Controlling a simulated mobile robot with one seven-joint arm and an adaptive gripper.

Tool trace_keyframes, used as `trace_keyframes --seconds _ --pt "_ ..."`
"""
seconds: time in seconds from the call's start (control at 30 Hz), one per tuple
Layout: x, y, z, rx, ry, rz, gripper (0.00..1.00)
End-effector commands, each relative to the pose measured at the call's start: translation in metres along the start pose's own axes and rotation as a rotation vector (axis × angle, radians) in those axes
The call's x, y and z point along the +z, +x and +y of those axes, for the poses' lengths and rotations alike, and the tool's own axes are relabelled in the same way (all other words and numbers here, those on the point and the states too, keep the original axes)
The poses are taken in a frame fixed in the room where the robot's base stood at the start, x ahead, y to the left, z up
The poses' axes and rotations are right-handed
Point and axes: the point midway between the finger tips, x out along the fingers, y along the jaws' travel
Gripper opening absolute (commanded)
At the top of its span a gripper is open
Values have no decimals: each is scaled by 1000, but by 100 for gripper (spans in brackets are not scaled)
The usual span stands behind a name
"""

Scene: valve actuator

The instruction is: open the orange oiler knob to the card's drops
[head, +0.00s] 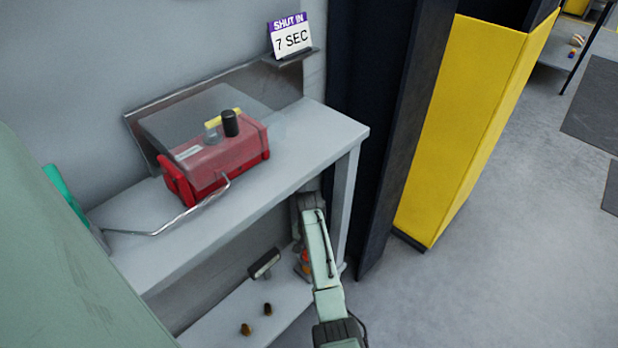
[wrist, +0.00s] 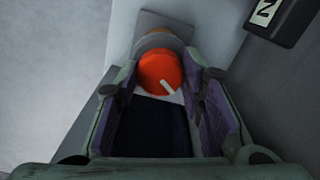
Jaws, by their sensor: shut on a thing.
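The orange oiler knob (wrist: 158,68) sits between the two fingers of my gripper (wrist: 164,82) in the wrist view. The gripper is shut on it. A white pointer line on the knob's face slants toward the lower right. Behind the knob are a grey collar and a plate. In the head view only a small orange patch (head: 305,257) shows at the lower shelf, beside my arm, which hides most of the gripper. A dark block with a white label (wrist: 272,12) is at the wrist view's top right; its lettering is cut off.
A card (head: 291,40) reading "SHUT IN 7 SEC" stands above the upper shelf (head: 320,150). A red actuator (head: 225,160) with a clear cover and a bent metal lever sits there. A small tilted sign (head: 264,263) and two brown pieces (head: 257,320) are on the lower shelf.

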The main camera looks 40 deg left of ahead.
Motion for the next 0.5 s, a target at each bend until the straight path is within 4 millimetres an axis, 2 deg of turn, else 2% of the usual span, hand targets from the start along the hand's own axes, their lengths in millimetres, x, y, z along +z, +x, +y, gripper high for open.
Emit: trace_keyframes --seconds 0.2,0.5 --pt "-1 -2 0 -1 142 3 8" --pt "-2 -1 -1 -2 246 4 8"
